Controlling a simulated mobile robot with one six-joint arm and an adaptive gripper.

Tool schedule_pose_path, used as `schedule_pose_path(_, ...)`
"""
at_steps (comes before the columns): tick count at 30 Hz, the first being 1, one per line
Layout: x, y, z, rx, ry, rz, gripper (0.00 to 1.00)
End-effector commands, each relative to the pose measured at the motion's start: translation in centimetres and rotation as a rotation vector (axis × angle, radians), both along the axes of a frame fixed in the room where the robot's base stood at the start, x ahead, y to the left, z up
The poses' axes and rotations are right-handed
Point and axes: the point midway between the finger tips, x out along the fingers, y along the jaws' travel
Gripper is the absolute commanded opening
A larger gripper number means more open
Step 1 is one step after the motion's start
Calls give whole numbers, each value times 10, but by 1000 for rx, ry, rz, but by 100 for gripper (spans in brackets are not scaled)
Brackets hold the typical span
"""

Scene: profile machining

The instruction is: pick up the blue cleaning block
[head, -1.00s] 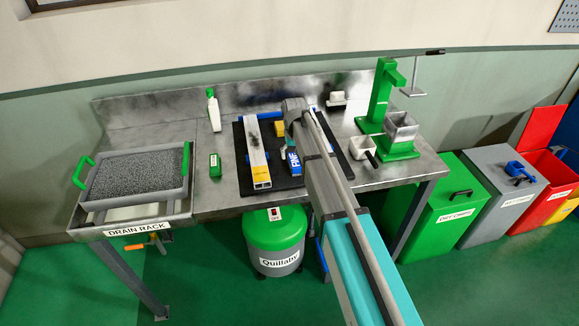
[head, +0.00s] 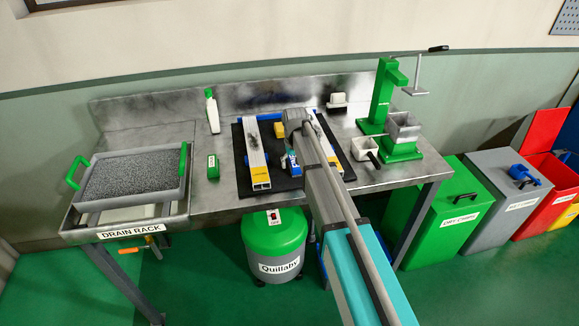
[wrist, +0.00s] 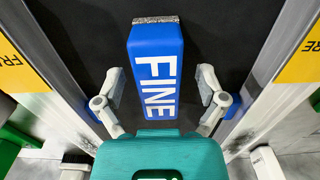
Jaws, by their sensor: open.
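The blue cleaning block (wrist: 155,75), marked "FINE" in white, lies on the black mat (wrist: 90,25) in the wrist view. Its far end has a grey rough edge. My gripper (wrist: 160,88) is open, with one finger on each side of the block and a visible gap at both sides.
Two metal profiles, left (head: 257,155) and right (head: 332,148), flank the block on the mat. A yellow block (head: 279,130) lies behind it. A green block (head: 213,166) and a white bottle (head: 212,112) stand left of the mat. A green press (head: 383,100) is at right.

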Motion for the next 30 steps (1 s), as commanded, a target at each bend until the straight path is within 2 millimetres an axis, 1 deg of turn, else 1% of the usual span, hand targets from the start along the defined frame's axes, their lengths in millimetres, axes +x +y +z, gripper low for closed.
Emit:
schedule_pose_path(8,0,0,0,0,0,0,90)
schedule_pose_path(9,0,0,0,0,0,0,83)
schedule_pose_path(11,0,0,0,0,0,0,71)
schedule_pose_path(12,0,0,0,0,0,0,64)
schedule_pose_path(14,0,0,0,0,0,0,53)
schedule_pose_path(15,0,0,0,0,0,0,45)
schedule_pose_path(17,0,0,0,0,0,0,34)
schedule_pose_path(18,0,0,0,0,0,0,27)
schedule_pose_path(22,0,0,0,0,0,0,3)
schedule_pose_path(23,0,0,0,0,0,0,0)
schedule_pose_path(30,0,1,0,0,0,1,0)
